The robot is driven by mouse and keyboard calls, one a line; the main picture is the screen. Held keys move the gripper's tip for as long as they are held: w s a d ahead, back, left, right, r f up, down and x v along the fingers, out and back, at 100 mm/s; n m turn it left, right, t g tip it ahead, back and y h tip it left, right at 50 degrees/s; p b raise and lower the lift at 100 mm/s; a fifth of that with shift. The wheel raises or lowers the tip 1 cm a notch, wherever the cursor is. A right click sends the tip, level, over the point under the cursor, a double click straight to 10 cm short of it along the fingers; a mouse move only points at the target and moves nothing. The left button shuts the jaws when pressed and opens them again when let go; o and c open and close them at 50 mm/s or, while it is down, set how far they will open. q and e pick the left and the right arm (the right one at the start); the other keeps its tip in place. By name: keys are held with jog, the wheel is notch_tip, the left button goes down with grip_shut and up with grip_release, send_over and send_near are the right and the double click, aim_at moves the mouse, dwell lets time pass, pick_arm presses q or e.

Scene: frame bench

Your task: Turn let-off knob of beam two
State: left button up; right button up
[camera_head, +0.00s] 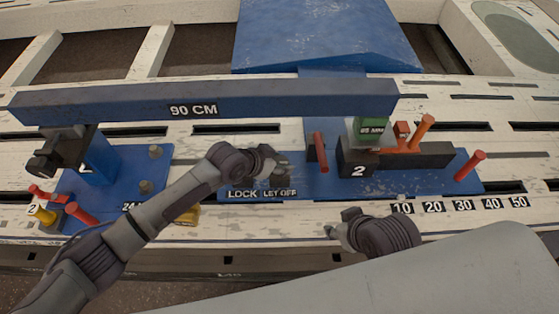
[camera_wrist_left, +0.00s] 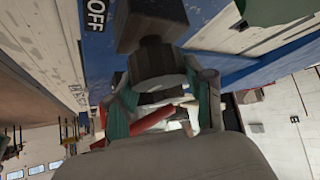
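Beam two's block (camera_head: 358,170), marked 2, sits on a blue base plate (camera_head: 440,187) with LOCK and LET OFF labels at its left. My left gripper (camera_head: 278,168) is just above the LET OFF label (camera_head: 280,193) and covers what is there. In the left wrist view its fingers (camera_wrist_left: 162,95) stand apart around or just before a dark faceted knob (camera_wrist_left: 152,58), beside a label ending in OFF (camera_wrist_left: 96,14). Whether they touch it is unclear. A red bar (camera_wrist_left: 155,121) shows between the fingers. My right gripper (camera_head: 340,228) is low, in front of the plate; its fingers are unclear.
A long blue beam marked 90 CM (camera_head: 230,98) spans above and behind my left gripper. A red lever (camera_head: 318,152) stands close to its right. Orange and red pegs (camera_head: 469,166) stand farther right. A second blue plate (camera_head: 125,160) lies at the left, under my left arm.

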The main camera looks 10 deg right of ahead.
pick_arm(q)
jog(key=o, duration=0.4)
jog(key=shift+o, duration=0.2)
jog(key=v, duration=1.2)
jog(key=shift+w, duration=0.1)
